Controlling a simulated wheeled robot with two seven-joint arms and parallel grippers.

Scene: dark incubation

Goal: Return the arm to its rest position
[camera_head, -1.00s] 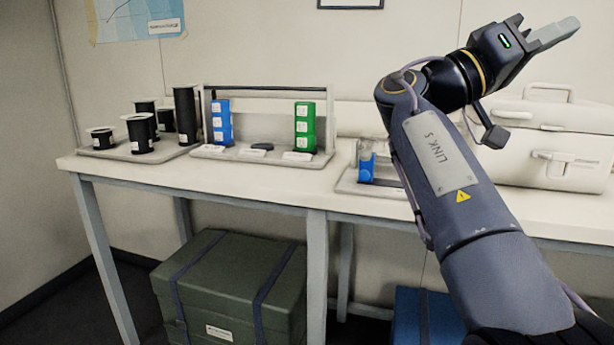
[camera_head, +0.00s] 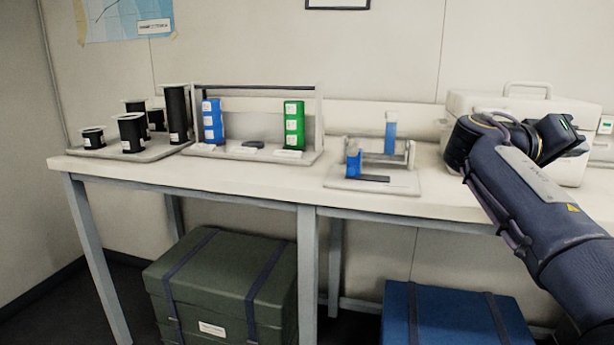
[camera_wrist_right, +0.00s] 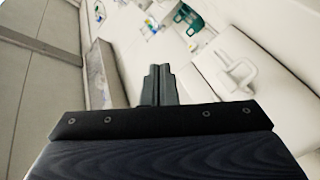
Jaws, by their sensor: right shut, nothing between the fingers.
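My right arm comes in from the right in the head view, bent across the right part of the bench. Its gripper end (camera_head: 578,140) points away to the right in front of the white case, and its fingertips are hard to make out there. In the right wrist view my right gripper (camera_wrist_right: 158,72) shows its two grey fingers together, with nothing between them. The fingers are in the air, apart from the bench objects. My left gripper is in neither view.
The bench (camera_head: 260,192) holds a tray of black cylinders (camera_head: 131,132), a rack with a blue block (camera_head: 212,121) and a green block (camera_head: 294,125), and a small stand with blue parts (camera_head: 372,178). A white case (camera_head: 480,103) stands behind my arm. Green (camera_head: 225,285) and blue (camera_head: 450,318) boxes sit below.

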